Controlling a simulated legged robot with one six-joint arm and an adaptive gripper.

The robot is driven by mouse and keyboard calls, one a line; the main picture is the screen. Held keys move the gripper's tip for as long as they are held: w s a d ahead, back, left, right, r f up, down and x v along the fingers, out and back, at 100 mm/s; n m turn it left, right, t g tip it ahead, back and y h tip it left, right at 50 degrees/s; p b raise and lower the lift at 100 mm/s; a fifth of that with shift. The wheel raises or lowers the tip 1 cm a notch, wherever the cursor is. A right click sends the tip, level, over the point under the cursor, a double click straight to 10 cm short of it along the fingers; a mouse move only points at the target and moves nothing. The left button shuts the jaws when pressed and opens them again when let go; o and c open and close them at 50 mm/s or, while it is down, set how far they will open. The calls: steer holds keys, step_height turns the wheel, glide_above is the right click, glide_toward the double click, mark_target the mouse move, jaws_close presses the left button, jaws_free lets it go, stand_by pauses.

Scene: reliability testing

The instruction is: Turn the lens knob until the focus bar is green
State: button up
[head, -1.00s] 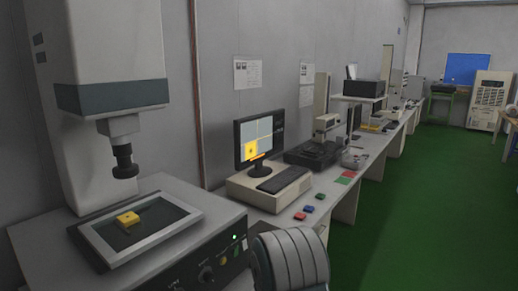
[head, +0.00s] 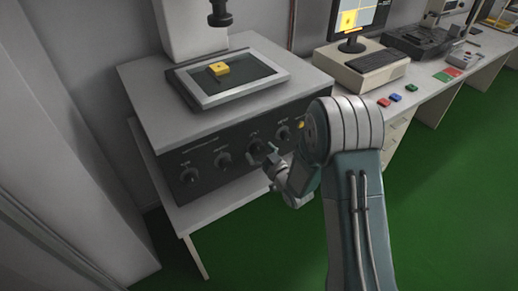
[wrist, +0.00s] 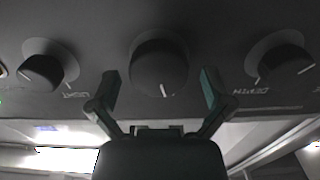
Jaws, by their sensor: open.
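The machine's front panel (head: 205,178) carries several dark knobs in a row. My gripper (head: 262,160) is at the third knob from the left (head: 255,146). In the wrist view, my gripper's fingers (wrist: 159,76) are open, one on each side of the middle knob (wrist: 160,72); contact cannot be told. Its white mark points down in that view, and its label is hidden. The knob labelled LIGHT (wrist: 44,70) is at left and the DEPTH knob (wrist: 280,62) at right. The monitor (head: 350,18) shows a yellow square; its top is cut off and the bar's colour is unclear.
A yellow part (head: 219,69) lies on the machine's framed stage (head: 240,92), under the dark lens barrel (head: 219,14). Red, blue and green blocks (head: 397,97) lie on the bench to the right. The green floor (head: 260,240) in front is clear.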

steer(key=shift+w+a, duration=0.1)
steer(key=shift+w, duration=0.1)
steer(key=c, duration=1.1)
steer(key=n, duration=0.5)
steer(key=shift+n, duration=0.4)
steer(key=n, duration=0.5)
steer(key=shift+s+a+n, duration=0.15)
steer(key=shift+n, duration=0.15)
steer(key=shift+f, duration=0.1)
